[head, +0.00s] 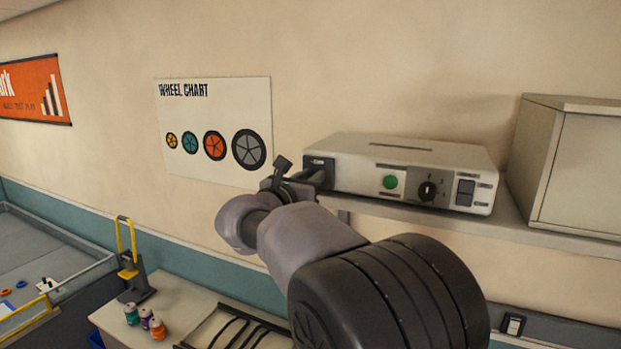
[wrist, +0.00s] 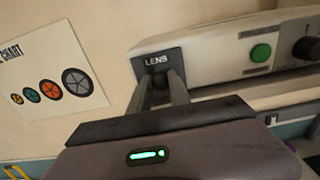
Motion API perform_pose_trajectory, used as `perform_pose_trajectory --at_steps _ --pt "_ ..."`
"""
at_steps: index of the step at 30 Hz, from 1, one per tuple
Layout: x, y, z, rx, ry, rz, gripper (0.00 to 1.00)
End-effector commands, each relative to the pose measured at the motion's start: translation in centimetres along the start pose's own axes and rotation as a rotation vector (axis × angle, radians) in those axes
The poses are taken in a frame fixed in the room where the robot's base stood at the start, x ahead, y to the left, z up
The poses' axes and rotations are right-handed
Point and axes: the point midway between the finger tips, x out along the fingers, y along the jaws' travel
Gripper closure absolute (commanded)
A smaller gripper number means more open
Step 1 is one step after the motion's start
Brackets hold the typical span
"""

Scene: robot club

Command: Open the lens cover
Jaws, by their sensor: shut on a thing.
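The lens cover is a dark square plate marked LENS on the left of the front of a pale box-shaped device. It shows in the wrist view (wrist: 153,59) and in the head view (head: 320,163). My gripper (wrist: 161,86) reaches up to it, with one finger on each side of a small dark knob (wrist: 159,80) low on the cover. The fingers are shut on this knob. In the head view my gripper (head: 308,180) is at the device's left end, partly hidden by my arm. The cover lies flat against the device's front.
The device (head: 410,165) stands on a wall shelf (head: 515,228), with a green button (head: 390,182), a dial (head: 427,191) and a switch (head: 465,192). A cabinet (head: 575,165) stands at right. Below are a table with spools (head: 132,314) and a yellow-handled tool (head: 127,250).

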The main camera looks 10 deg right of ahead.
Motion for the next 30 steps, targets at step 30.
perform_pose_trajectory --at_steps 30 --pt "0.1 -7.0 -0.5 0.001 0.0 -0.004 1.0"
